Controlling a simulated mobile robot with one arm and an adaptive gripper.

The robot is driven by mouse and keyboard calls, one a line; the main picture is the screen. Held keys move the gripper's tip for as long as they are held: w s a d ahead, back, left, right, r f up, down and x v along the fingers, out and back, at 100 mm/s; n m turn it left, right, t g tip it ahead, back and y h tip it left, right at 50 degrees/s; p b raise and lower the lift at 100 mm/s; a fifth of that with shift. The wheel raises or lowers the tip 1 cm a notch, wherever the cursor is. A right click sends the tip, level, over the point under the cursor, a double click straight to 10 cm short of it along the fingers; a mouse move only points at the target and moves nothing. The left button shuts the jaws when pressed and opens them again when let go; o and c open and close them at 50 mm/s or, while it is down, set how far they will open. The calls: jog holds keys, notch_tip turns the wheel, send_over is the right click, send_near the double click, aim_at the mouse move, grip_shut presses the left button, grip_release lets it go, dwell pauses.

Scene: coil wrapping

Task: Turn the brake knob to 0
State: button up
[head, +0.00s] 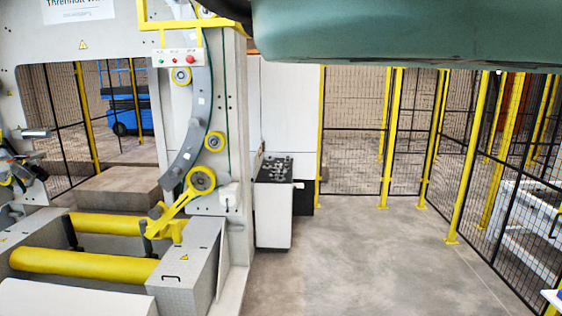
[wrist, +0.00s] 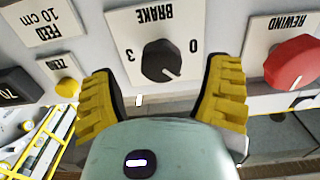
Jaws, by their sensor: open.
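The brake knob (wrist: 162,60) is black and round, on a white plate (wrist: 126,26) lettered BRAKE that appears upside down in the wrist view. The plate has a 3 to the left of the knob and a 0 to the right. A short white mark on the knob points to the lower right, at neither number. My gripper (wrist: 164,78) is open, with one yellow ridged finger on each side of the knob. Neither finger visibly touches it. The gripper does not show in the head view.
A red REWIND knob (wrist: 292,62) is right of my right finger. A yellow ZERO button (wrist: 67,87) and a FEED plate (wrist: 50,22) are at left. In the head view, a wrapping machine (head: 200,110) stands left, fencing (head: 355,140) at the back; the floor (head: 370,260) is clear.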

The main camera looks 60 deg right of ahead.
jog(key=shift+p+x, duration=0.75)
jog(key=shift+x, duration=1.15)
jog(key=shift+s, duration=0.1)
jog(key=c, duration=1.2)
jog(key=shift+f+n, duration=0.1)
jog(key=shift+n, duration=0.3)
jog(key=n+b, duration=0.1)
jog(key=n, duration=0.2)
jog(key=shift+b, duration=0.3)
jog(key=n, duration=0.5)
jog(key=shift+n+b, duration=0.3)
jog(key=shift+b, duration=0.1)
